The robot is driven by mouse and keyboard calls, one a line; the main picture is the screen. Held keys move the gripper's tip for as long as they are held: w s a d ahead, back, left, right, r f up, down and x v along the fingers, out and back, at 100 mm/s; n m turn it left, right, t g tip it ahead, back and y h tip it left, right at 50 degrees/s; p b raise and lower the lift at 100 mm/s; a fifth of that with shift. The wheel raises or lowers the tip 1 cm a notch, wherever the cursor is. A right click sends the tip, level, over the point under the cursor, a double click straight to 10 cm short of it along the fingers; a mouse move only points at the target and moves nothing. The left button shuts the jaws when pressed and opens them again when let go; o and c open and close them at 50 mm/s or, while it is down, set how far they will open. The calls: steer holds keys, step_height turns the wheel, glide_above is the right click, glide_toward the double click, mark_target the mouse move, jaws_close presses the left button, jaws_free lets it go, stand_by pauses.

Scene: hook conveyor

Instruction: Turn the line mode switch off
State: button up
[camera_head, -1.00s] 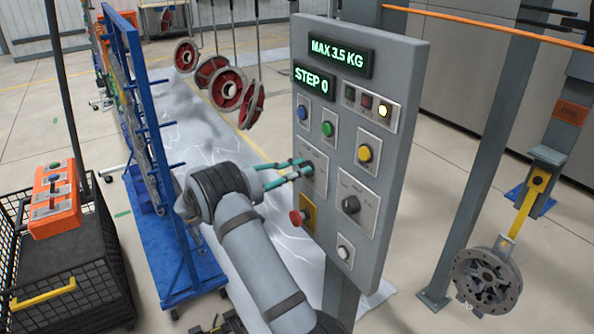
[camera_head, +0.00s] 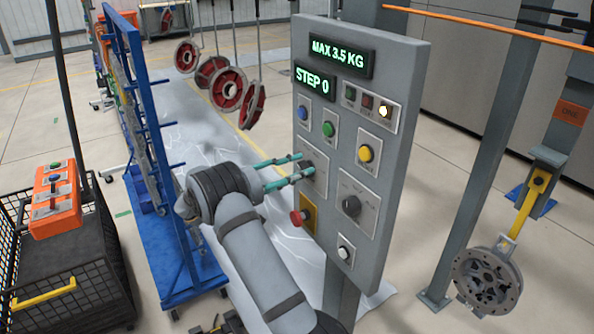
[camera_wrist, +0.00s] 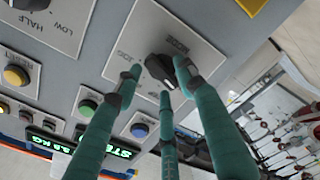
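The line mode switch is a black rotary knob (camera_wrist: 158,68) on a grey plate, beside the words MODE and JOG in the wrist view. In the head view its plate (camera_head: 318,160) is on the left half of the control panel, and my fingers mostly hide the knob. My gripper (camera_wrist: 158,78) has its teal fingers spread around the knob; it also shows in the head view (camera_head: 303,163). The left finger stands clear of the knob. The right fingertip is close beside it, and I cannot tell whether it touches. Which label the knob points to is unclear.
The panel (camera_head: 395,130) also carries a red emergency button (camera_head: 299,216), a lower black selector (camera_head: 351,206), a yellow button (camera_head: 365,153) and a green button (camera_head: 328,129). Displays read MAX 3.5 KG and STEP 0. A blue rack (camera_head: 150,110) stands left of my arm.

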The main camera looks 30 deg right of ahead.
steer(key=shift+a, duration=0.1)
steer(key=s+a, duration=0.1)
steer(key=a, duration=1)
steer(key=shift+a, duration=0.4)
steer(key=shift+s+d, duration=0.1)
steer(key=d, duration=0.8)
steer(key=w+d, duration=0.1)
steer(key=d, duration=0.3)
steer(key=shift+w, duration=0.1)
steer(key=shift+a, duration=0.15)
